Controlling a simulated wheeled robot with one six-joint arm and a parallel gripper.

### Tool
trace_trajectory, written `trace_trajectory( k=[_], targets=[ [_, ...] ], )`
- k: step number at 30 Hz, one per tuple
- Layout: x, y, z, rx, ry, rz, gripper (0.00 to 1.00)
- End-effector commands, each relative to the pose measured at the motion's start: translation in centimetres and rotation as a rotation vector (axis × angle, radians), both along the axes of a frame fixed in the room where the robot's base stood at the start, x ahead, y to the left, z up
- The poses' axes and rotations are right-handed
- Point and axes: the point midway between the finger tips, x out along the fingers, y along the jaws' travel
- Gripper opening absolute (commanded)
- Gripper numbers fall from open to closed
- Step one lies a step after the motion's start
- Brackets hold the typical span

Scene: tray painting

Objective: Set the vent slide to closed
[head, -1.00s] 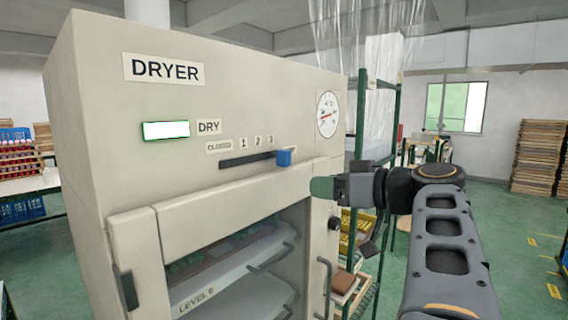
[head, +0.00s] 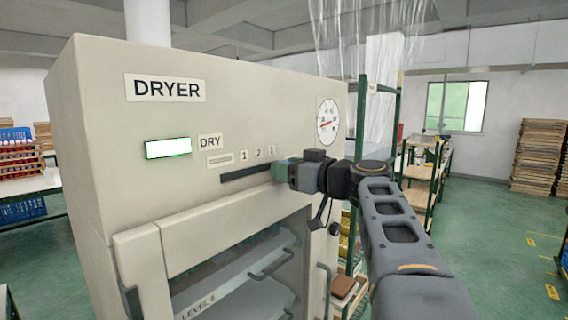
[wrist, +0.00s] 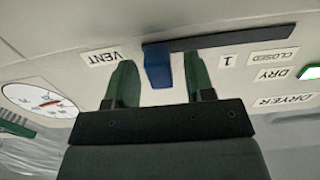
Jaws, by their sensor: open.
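The vent slide is a dark slot (head: 240,174) on the cream dryer front, under labels reading 1, 2, 3 and a CLOSED label (head: 220,161) at the left end. Its blue knob (wrist: 158,68) shows in the wrist view, upside down, at the slot's end away from CLOSED. My gripper (head: 282,170) is at that right end in the head view and hides the knob there. In the wrist view my gripper (wrist: 159,72) is open, with one green finger on each side of the knob and visible gaps. I cannot tell how deep the fingers reach around it.
The dryer door (head: 230,240) projects just below the slot. A round gauge (head: 328,121) is up to the right on the front, and a VENT label (wrist: 103,57) lies near the knob. A green-framed shelf (head: 392,130) stands behind my arm.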

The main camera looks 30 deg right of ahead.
Motion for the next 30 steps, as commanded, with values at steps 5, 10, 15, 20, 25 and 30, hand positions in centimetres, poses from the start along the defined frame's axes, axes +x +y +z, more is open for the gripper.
trace_trajectory(
  k=[5, 10, 15, 20, 25, 30],
  targets=[
    [0.87, 0.42, 0.00, 0.000, 0.001, 0.001, 0.49],
    [1.03, 0.50, -0.05, 0.000, 0.001, 0.000, 0.49],
    [1.02, 0.50, -0.05, 0.000, 0.001, 0.000, 0.48],
    [0.99, 0.50, -0.04, 0.000, 0.001, 0.000, 0.33],
    [0.99, 0.50, -0.04, 0.000, 0.001, 0.000, 0.16],
    [0.98, 0.49, -0.04, 0.000, 0.001, 0.000, 0.00]
  ],
)
